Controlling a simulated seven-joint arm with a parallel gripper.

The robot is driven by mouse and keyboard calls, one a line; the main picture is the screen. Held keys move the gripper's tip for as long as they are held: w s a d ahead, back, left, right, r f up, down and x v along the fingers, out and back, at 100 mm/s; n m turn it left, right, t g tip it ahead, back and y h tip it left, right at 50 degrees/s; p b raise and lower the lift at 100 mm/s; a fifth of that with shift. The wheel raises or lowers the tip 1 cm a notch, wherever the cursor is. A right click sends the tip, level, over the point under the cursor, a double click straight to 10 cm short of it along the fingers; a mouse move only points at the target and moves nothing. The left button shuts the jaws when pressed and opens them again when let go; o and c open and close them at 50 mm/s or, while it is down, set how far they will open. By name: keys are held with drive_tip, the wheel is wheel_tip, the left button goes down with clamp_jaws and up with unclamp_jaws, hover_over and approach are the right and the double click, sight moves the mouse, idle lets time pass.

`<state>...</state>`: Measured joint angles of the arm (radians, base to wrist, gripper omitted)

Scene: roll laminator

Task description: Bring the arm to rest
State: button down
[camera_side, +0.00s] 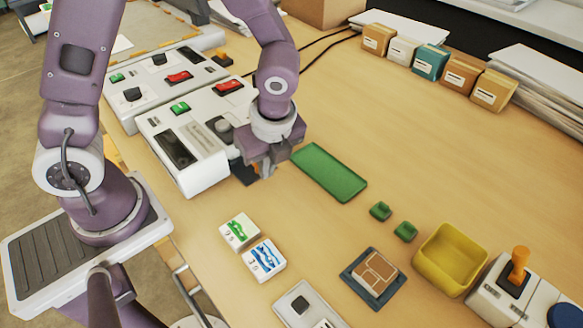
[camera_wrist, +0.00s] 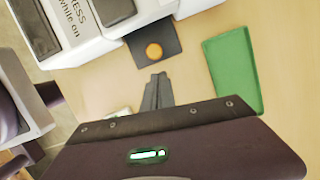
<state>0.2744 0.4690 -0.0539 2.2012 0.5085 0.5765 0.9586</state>
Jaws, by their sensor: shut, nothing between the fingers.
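My gripper (camera_side: 262,167) hangs over the table just in front of the roll laminator, between it and the green tray. In the wrist view my gripper's fingers (camera_wrist: 157,92) are together with nothing between them. The laminator (camera_side: 185,150) is a white box with a dark display, a green switch, a red switch and a grey knob. Its white casing also shows at the top left of the wrist view (camera_wrist: 85,55). A dark plate with an orange round spot (camera_wrist: 154,50) lies beside the laminator, ahead of the fingers; in the side view my gripper mostly hides it.
The green tray (camera_side: 330,172) lies empty right of my gripper. Two picture cards (camera_side: 252,246), two green blocks (camera_side: 392,221), a brown patterned piece (camera_side: 375,272) and a yellow bin (camera_side: 450,258) stand nearer the front. Small boxes (camera_side: 430,62) line the back. The table's middle right is clear.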

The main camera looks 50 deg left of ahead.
drive_tip(key=shift+d+r, duration=0.25)
drive_tip(key=shift+d, duration=0.4)
drive_tip(key=shift+d+r, duration=0.25)
drive_tip(key=shift+d, duration=0.35)
drive_tip(key=v, duration=0.9)
drive_tip(key=s+a+r+n+t+h, duration=0.1)
drive_tip(key=s+a+r+n+t, duration=0.1)
drive_tip(key=s+n, duration=0.4)
drive_tip(key=s+a+r+n+t+h, duration=0.1)
drive_tip(key=s+a+r+n+t, duration=0.2)
drive_tip(key=n, duration=1)
drive_tip(key=s+a+r, duration=0.2)
drive_tip(key=s+r, duration=0.1)
drive_tip(key=r, duration=0.1)
drive_tip(key=shift+r+n+h, duration=0.35)
drive_tip(key=shift+n+h, duration=0.05)
